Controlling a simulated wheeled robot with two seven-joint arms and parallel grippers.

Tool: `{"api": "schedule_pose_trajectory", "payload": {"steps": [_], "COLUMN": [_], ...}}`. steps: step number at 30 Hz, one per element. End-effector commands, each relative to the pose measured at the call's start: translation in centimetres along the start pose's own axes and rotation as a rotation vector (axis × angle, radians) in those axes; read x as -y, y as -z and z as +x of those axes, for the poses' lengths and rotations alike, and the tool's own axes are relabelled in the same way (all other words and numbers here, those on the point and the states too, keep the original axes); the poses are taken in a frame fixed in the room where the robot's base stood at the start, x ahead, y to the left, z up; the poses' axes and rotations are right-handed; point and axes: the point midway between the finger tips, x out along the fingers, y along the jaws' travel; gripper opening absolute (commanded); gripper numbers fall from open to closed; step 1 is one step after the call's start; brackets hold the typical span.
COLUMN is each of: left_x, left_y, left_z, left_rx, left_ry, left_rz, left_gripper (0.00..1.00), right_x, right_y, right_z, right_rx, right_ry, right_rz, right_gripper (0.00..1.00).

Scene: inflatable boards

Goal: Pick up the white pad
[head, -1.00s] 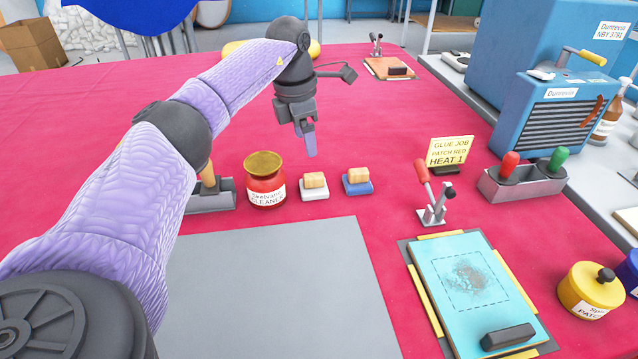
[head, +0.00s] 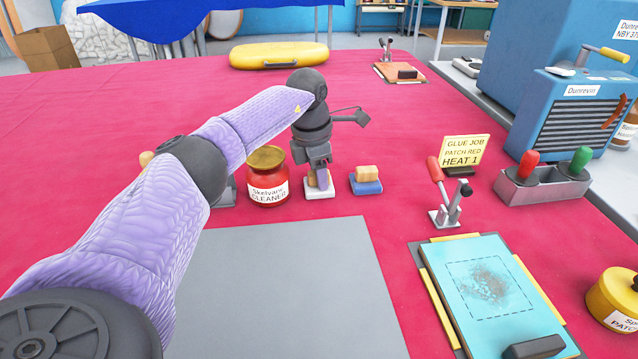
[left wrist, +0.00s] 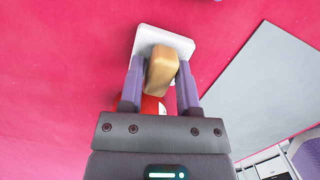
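The white pad (head: 320,193), with a tan block handle on top, lies on the red table cloth right of the red cleaner jar (head: 268,180). My left gripper (head: 320,180) is down over it and partly hides it. In the left wrist view, the pad (left wrist: 148,36) lies beyond the fingertips. My left gripper (left wrist: 161,70) is open there, with one finger on each side of the tan handle (left wrist: 161,72); I see no clear grip on it. My right gripper is not in view.
A blue pad with a tan handle (head: 367,182) lies close to the right. The red jar stands close on the left. A grey mat (head: 300,280) lies in front. A toggle clamp (head: 444,200) and a turquoise board (head: 490,290) are further right.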

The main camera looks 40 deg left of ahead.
Motion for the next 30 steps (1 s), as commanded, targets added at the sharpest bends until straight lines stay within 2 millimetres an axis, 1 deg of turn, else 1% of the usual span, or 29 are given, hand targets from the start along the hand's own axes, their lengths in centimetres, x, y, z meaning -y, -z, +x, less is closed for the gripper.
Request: {"api": "schedule_pose_trajectory", "payload": {"steps": [1,2,3,5,6,14,16,17,20,21,24,27,30], "left_x": [0.0,0.0,0.0,0.0,0.0,0.0,0.0,0.0,0.0,0.0,0.0,0.0,0.0], "left_y": [0.0,0.0,0.0,0.0,0.0,0.0,-0.1,-0.1,-0.5,-0.7,-0.9,-1.2,-1.2], "left_z": [0.0,0.0,0.0,0.0,0.0,0.0,-0.5,-1.0,-3.7,-5.0,-7.6,-9.3,-10.1], "left_rx": [0.000,0.000,0.000,0.000,0.000,0.000,0.002,0.003,0.007,0.009,0.008,0.006,0.003], "left_ry": [0.000,0.000,0.000,0.000,0.000,0.000,-0.001,-0.001,-0.003,-0.003,-0.003,-0.002,0.000], "left_rz": [0.000,0.000,0.000,0.000,0.000,0.000,0.000,0.000,0.000,0.000,-0.001,0.000,0.000], "left_gripper": [0.30,0.23,0.15,0.02,0.00,0.00,0.00,0.00,0.00,0.00,0.00,0.00,0.00], "right_x": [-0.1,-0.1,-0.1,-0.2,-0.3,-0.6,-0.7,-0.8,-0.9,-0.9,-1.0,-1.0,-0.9], "right_y": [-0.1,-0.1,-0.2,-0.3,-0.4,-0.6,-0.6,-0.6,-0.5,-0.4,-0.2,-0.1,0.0], "right_z": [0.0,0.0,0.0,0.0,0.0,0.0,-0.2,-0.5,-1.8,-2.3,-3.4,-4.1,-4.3], "right_rx": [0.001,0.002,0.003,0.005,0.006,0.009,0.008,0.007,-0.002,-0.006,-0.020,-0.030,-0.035], "right_ry": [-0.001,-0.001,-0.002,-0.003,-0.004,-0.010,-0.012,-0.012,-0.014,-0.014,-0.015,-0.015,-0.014], "right_rz": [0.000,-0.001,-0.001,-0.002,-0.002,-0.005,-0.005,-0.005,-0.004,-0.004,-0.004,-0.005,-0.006], "right_gripper": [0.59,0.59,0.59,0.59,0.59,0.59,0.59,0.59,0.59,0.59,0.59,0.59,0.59]}}
